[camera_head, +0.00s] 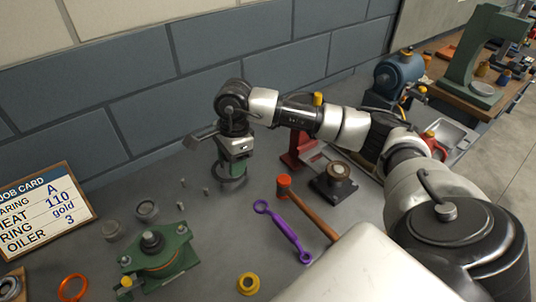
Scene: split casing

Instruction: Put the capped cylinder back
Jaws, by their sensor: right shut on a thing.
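My right gripper (236,150) hangs over the back middle of the bench, in front of the grey block wall. I cannot tell for sure which thing is the capped cylinder. My left gripper is out of view.
A job card (44,212) stands at the left. Bare bench lies around the held piece.

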